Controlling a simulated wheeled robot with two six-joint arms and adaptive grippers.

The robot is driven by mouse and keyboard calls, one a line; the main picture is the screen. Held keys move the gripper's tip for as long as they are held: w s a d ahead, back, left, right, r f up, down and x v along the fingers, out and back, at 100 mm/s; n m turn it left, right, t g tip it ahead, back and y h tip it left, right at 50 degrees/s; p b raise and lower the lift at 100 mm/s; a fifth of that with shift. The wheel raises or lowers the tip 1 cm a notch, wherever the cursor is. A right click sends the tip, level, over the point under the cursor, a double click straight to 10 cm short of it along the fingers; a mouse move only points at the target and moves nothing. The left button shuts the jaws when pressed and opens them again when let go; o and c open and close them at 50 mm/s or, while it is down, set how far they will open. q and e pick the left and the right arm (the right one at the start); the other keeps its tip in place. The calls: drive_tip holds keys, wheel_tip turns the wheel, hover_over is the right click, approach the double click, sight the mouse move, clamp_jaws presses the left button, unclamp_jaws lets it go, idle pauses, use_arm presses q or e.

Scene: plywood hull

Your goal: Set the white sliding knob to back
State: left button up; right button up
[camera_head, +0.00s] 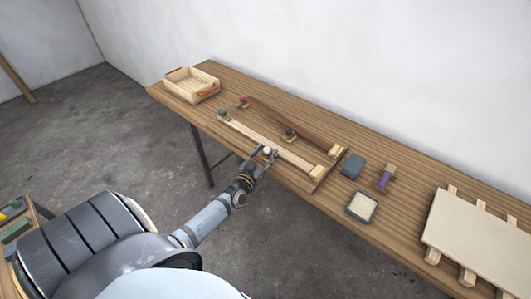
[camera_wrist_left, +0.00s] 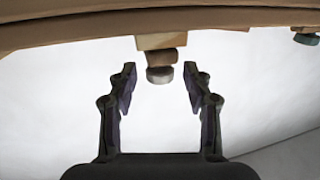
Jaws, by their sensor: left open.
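The white sliding knob (camera_head: 267,150) sits on the pale wooden rail (camera_head: 292,158) of the two-rail slider board, around the middle of its length. My left gripper (camera_head: 263,157) is at this knob, reaching in from the front of the bench. In the left wrist view, the knob (camera_wrist_left: 159,75) appears between the tips of the open left gripper (camera_wrist_left: 160,84), with a visible gap on both sides. Its wooden carriage shows above it in that view. My right gripper is not in view.
A brown rail with a dark knob (camera_head: 289,133) runs behind the pale rail. A teal piece (camera_head: 223,112) and a magenta piece (camera_head: 243,100) mark the left ends. A wooden tray (camera_head: 191,84) stands far left. A grey-blue block (camera_head: 353,165) and a shallow dark-rimmed tray (camera_head: 362,207) lie right.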

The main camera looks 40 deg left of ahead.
use_arm(q)
drive_tip(key=s+d, duration=0.1)
drive_tip(key=s, duration=1.1)
drive_tip(key=shift+d, duration=0.4)
drive_tip(key=s+f+m+g+h, duration=0.1)
drive_tip(key=s+f+g, duration=0.4)
drive_tip(key=f, duration=0.9)
drive_tip(key=s+f+g, duration=0.3)
drive_tip(key=s+f, duration=0.3)
drive_tip(key=f, duration=0.9)
drive_tip(key=s+d+f+g, duration=0.3)
drive_tip(key=s+f, duration=0.4)
drive_tip(key=s, duration=0.4)
drive_tip(key=s+d+f+m+g, duration=0.1)
drive_tip(key=s+d+f+g, duration=0.3)
drive_tip(key=s+f, duration=0.3)
drive_tip(key=s+g, duration=0.1)
drive_tip(key=s, duration=0.4)
drive_tip(key=shift+d+f+g+h, duration=0.2)
drive_tip(key=shift+f+g+h, duration=0.1)
drive_tip(key=shift+h, duration=0.1)
